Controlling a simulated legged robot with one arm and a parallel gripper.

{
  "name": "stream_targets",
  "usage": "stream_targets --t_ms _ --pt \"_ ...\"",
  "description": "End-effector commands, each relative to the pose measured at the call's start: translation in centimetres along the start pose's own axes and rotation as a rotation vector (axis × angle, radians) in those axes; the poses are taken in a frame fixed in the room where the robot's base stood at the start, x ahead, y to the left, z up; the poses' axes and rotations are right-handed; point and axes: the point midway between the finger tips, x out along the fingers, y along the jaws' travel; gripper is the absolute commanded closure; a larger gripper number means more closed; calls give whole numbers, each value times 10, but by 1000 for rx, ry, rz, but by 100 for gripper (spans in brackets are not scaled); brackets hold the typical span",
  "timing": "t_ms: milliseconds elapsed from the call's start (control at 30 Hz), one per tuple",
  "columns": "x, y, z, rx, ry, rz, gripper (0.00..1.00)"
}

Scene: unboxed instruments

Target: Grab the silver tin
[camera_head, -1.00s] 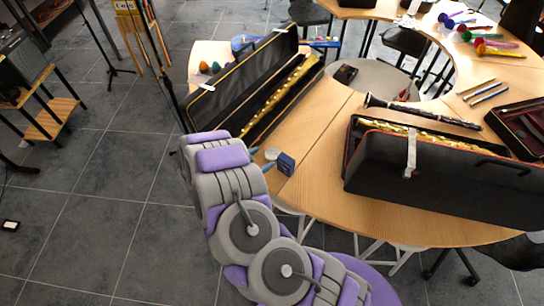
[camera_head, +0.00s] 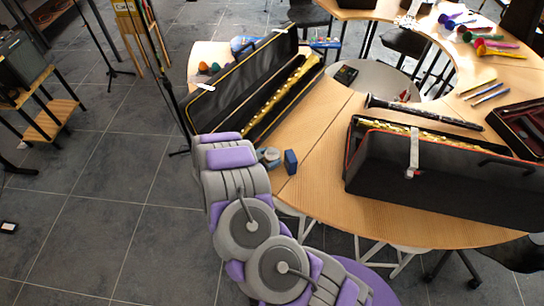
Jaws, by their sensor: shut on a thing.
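The silver tin (camera_head: 271,158) is a small grey round thing on the wooden table, just right of the upper part of my purple and grey arm. My gripper (camera_head: 263,153) is at the tin, mostly hidden behind my arm. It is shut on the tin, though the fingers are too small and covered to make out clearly. The tin appears at table level; I cannot tell whether it is lifted.
A small dark blue box (camera_head: 290,162) stands close to the right of the tin. A long open black case (camera_head: 222,98) with a golden instrument lies behind. A second black case (camera_head: 440,185) and a dark clarinet (camera_head: 425,112) lie to the right. Bare table lies between.

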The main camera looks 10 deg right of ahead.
Motion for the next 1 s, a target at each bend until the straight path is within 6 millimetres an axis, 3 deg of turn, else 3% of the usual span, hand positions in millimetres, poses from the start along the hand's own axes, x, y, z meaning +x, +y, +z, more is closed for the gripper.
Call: stream_targets --t_ms 167,633,1000 --pt "0 0 0 0 0 0 65" --pt "-3 -1 -7 1 1 0 65" --pt "-17 -4 -40 4 -1 -1 65"
